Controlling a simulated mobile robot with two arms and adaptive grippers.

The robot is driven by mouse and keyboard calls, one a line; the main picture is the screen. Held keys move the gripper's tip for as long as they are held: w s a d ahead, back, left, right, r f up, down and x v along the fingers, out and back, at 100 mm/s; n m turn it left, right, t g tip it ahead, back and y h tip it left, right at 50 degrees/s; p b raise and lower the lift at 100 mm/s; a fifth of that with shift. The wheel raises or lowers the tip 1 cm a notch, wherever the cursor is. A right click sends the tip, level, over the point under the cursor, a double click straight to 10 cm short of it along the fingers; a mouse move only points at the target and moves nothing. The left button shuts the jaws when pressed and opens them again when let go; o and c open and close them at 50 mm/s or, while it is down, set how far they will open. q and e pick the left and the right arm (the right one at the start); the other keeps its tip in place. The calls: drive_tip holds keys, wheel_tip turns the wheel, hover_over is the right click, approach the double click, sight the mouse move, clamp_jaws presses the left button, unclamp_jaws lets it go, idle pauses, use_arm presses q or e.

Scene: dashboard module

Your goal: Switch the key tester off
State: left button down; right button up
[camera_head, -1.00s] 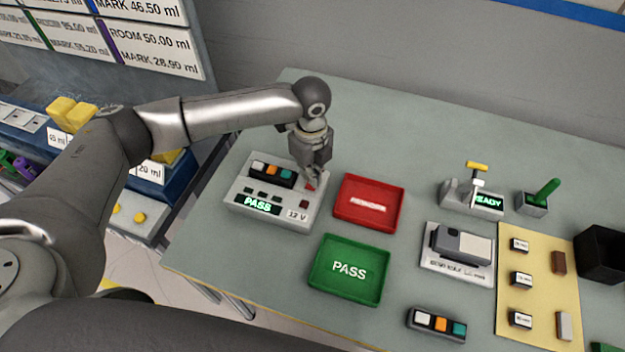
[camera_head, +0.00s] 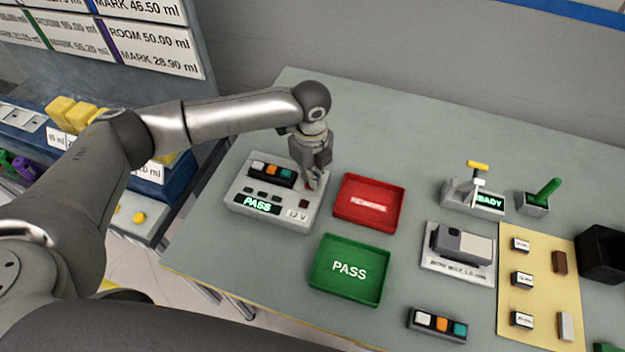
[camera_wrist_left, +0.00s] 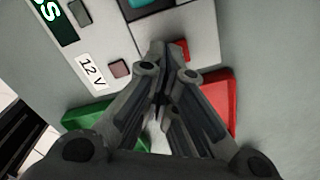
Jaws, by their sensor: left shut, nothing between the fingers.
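The key tester (camera_head: 240,207) is a light grey box at the left of the bench. Its green display (camera_head: 257,204) reads PASS, and a "12 V" label (camera_head: 298,215) sits beside it. A module with white, orange and teal keys (camera_head: 272,171) is seated in its top. My left gripper (camera_head: 313,184) is shut and empty, pointing down at the tester's right side. In the left wrist view its fingertips (camera_wrist_left: 165,75) are over a red part (camera_wrist_left: 181,50) of the tester, partly hidden; I cannot tell if they touch. A dark red square (camera_wrist_left: 120,69) shows near the label. My right gripper is not seen.
A red tray (camera_head: 369,222) lies right of the tester, with a green PASS tray (camera_head: 333,287) in front. Further right are a lever device (camera_head: 461,196), a grey fixture (camera_head: 450,263), another key module (camera_head: 437,324) and a yellow mat (camera_head: 540,311). Bare bench lies behind the trays.

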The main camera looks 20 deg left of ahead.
use_arm(q)
drive_tip(key=shift+s+f+b, duration=0.1)
drive_tip(key=shift+f+b, duration=0.25)
drive_tip(key=shift+f, duration=0.6)
idle(0.3)
wheel_tip(320, 180, up, 2)
drive_tip(key=shift+r+p, duration=0.1)
drive_tip(key=shift+p, duration=1.15)
wheel_tip(320, 180, up, 5)
drive_tip(key=p, duration=0.5)
